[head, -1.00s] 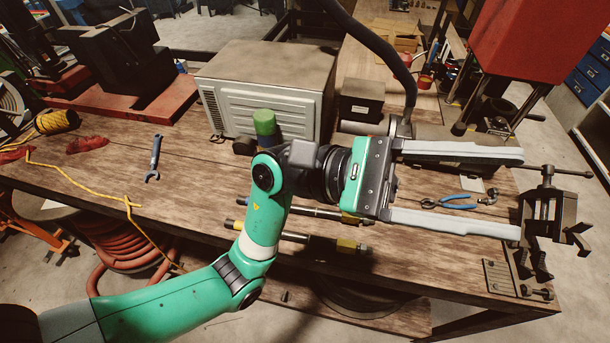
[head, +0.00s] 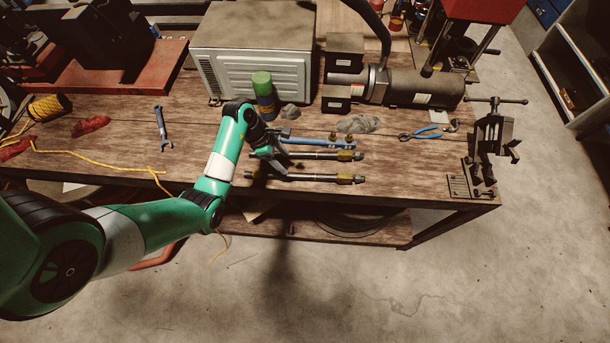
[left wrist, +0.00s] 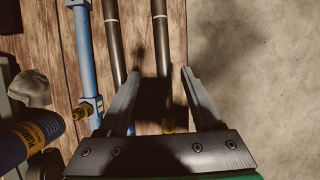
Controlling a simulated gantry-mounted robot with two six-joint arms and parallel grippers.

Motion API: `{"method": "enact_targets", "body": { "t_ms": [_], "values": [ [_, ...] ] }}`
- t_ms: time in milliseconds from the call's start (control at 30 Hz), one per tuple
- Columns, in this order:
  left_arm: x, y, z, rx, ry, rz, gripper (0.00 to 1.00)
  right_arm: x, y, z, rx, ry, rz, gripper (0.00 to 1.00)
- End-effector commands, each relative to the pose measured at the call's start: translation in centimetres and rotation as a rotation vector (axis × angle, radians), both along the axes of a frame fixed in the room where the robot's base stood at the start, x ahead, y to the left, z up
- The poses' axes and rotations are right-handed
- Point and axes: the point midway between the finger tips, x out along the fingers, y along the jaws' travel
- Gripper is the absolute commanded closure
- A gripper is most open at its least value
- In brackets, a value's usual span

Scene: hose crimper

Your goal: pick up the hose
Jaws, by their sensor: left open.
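Two black hoses with brass end fittings lie side by side on the wooden bench: the front hose (head: 310,178) near the bench edge and the rear hose (head: 310,156) behind it. My left gripper (head: 264,168) is open and points down at their left ends. In the left wrist view, the front hose (left wrist: 159,40) runs between the open fingers of the left gripper (left wrist: 160,71), and the rear hose (left wrist: 113,40) passes close by the left finger. Neither hose is gripped. Whether the fingers touch the bench cannot be told. My right gripper is not in view.
A blue tool (head: 318,142) lies just behind the hoses. A green-capped can (head: 263,95) stands behind the gripper. Blue pliers (head: 421,133), a vise (head: 490,145) and a motor unit (head: 425,88) are to the right. The bench's front edge is close to the hoses.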

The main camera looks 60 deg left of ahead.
Motion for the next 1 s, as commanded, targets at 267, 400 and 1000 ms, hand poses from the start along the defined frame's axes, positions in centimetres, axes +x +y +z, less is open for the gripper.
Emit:
{"method": "enact_targets", "body": {
  "t_ms": [267,400,1000],
  "values": [
    [1.2,-0.7,-3.4,0.001,-0.001,-0.001,0.34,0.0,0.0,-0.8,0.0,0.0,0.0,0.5],
    [1.3,-0.9,-3.8,0.0,0.0,-0.001,0.34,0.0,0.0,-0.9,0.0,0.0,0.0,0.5],
    [2.8,-2.2,-8.1,0.001,-0.001,-0.001,0.45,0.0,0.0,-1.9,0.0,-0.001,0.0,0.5]
  ]
}}
